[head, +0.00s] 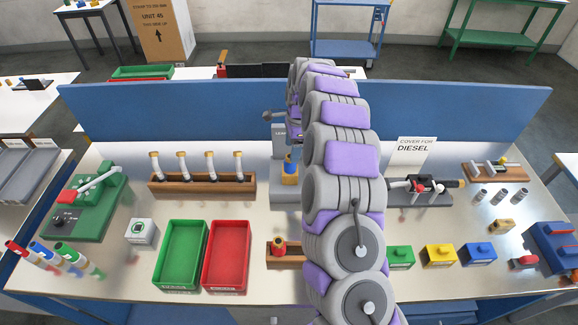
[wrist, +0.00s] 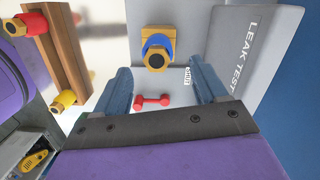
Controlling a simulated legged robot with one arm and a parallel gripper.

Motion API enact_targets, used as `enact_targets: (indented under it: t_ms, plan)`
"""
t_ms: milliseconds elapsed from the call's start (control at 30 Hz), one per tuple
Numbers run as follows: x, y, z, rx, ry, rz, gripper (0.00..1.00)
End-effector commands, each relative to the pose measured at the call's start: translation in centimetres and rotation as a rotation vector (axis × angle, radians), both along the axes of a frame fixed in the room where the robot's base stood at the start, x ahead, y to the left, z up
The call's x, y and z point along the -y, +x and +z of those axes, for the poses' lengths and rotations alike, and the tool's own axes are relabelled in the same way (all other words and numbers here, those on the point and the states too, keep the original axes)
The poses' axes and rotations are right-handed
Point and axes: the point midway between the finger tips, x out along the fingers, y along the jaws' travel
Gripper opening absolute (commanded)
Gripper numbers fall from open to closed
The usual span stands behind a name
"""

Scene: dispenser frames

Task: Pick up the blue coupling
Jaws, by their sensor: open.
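The blue coupling (wrist: 148,45) shows in the wrist view as a blue ring around a brass fitting with a dark bore. It sits at the grey leak test stand (wrist: 222,22). In the head view the coupling (head: 290,160) is just left of my arm, upright above a brass-yellow part on the stand. My gripper (wrist: 160,70) is open and empty, with its two blue-grey fingers apart. The coupling appears just past the fingertips, roughly centred between them; contact is not visible. In the head view my arm hides most of the stand and my gripper.
A red T-shaped handle (wrist: 152,101) by a "SHUT" label lies between the fingers in the wrist view. A wooden block (head: 272,257) holds a red coupling (head: 279,246). Green (head: 162,262) and red (head: 244,262) trays stand left. A blue panel (head: 180,112) closes the back.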

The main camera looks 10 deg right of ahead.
Motion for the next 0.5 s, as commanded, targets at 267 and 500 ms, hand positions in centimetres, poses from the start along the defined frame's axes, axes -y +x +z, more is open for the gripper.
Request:
enact_targets:
  t_ms: [267, 500]
  plan:
    - [-0.2, 0.0, -1.6, 0.003, 0.0, 0.001, 0.72]
    - [-1.2, -0.3, -4.3, 0.0, 0.001, 0.0, 0.72]
